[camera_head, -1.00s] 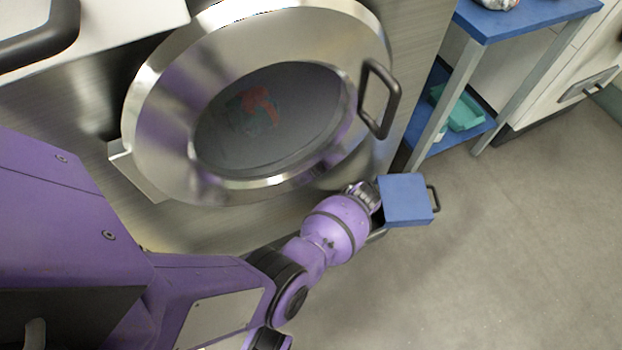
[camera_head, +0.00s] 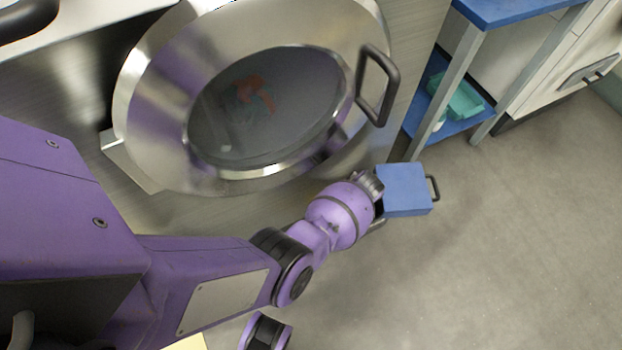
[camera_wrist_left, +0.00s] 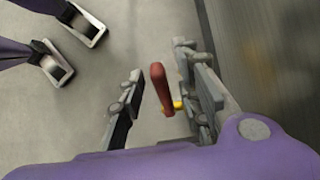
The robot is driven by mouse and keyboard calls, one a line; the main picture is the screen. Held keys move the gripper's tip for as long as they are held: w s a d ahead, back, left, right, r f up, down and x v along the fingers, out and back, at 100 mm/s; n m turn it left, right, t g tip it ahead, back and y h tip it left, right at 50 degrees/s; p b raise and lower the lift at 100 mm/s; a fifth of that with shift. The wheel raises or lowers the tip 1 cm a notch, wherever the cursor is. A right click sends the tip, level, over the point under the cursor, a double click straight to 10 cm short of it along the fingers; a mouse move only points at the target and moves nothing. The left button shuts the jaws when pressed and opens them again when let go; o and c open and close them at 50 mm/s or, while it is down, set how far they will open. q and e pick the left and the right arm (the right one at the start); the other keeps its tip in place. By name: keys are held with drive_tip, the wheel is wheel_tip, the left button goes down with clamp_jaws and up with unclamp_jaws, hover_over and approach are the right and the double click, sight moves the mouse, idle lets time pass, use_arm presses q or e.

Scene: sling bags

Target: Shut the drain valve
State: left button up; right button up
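In the left wrist view, a dark red lever handle (camera_wrist_left: 160,86) with a yellow part (camera_wrist_left: 174,104) at its lower end lies between the fingers of my left gripper (camera_wrist_left: 158,62). The fingers are apart, with a visible gap on the left side of the red handle. The right finger is closer to the handle and the yellow part; I cannot tell whether it touches. In the head view, my left arm reaches low along the machine front, and its gripper end is mostly hidden. The valve does not show there. My right gripper is in neither view.
A steel machine with a round glass door (camera_head: 270,110) and dark door handle (camera_head: 376,85) stands beside the arm. A blue-topped shelf table (camera_head: 500,10) stands at right. The grey floor in front is open.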

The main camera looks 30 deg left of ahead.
use_arm(q)
drive_tip(key=v, duration=1.2)
drive_tip(key=shift+w, duration=0.15)
drive_tip(key=shift+d+r, duration=0.1)
